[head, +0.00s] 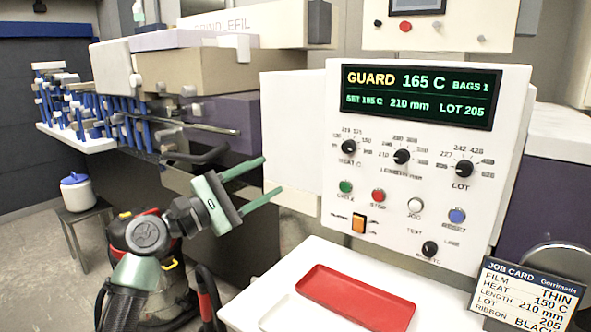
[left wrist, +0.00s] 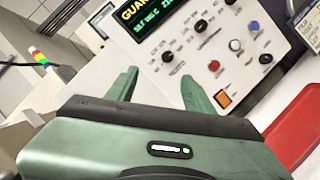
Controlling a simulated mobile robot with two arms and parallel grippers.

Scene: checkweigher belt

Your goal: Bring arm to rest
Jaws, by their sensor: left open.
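My left gripper (head: 261,184) is green and open, with nothing between its two fingers. In the head view it hangs in the air left of the white control panel (head: 330,215) and above the left of the red tray. In the left wrist view the open fingers (left wrist: 158,92) point toward the panel (left wrist: 180,35), apart from its knobs and buttons. The panel's display (head: 418,94) reads GUARD 165 C, BAGS 1, SET 185 C, 210 mm, LOT 205. My right gripper is not in view.
A red tray (head: 357,297) lies on the white ledge below the panel. A job card (head: 525,293) stands at the right. A machine with blue and white parts (head: 110,110) fills the left back. A stool (head: 83,214) holds a white jar with a blue lid (head: 77,192).

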